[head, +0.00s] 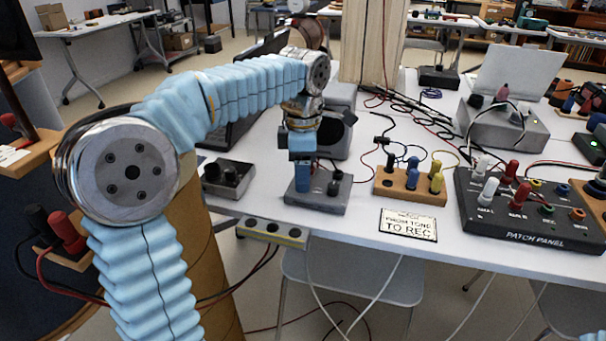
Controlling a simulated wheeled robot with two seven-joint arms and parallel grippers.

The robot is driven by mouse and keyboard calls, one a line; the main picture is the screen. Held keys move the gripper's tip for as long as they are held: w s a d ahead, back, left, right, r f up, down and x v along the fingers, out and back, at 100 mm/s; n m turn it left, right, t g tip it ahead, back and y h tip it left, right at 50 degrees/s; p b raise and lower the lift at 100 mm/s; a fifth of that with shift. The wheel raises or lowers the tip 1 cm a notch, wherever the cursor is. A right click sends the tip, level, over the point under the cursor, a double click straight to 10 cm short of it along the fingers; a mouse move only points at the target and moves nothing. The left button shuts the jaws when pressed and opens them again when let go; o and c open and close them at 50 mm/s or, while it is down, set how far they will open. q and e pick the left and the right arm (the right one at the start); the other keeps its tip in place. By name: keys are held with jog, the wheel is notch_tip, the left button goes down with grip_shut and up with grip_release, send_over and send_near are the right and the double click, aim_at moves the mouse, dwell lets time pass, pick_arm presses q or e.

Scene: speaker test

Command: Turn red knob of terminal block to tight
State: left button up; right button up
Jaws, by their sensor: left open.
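My left arm comes in from the left and bends down over the white table. My left gripper (302,182) points straight down at the left part of a small grey terminal block (330,205) and is open. A black knob (334,188) stands on the block just right of the gripper. The red knob does not show on this block; the gripper covers the spot to the left of the black knob. I cannot tell whether the fingers touch anything.
A grey box with black knobs (228,178) stands left of the block. A wooden block with blue and yellow plugs (405,190), a sign (408,225) and a black patch panel (530,235) are to the right. A power strip (272,233) is at the table's front edge. Loose cables lie behind.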

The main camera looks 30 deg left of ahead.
pick_arm(q)
jog(key=shift+f, duration=0.45)
jog(key=shift+c, duration=0.4)
grip_shut()
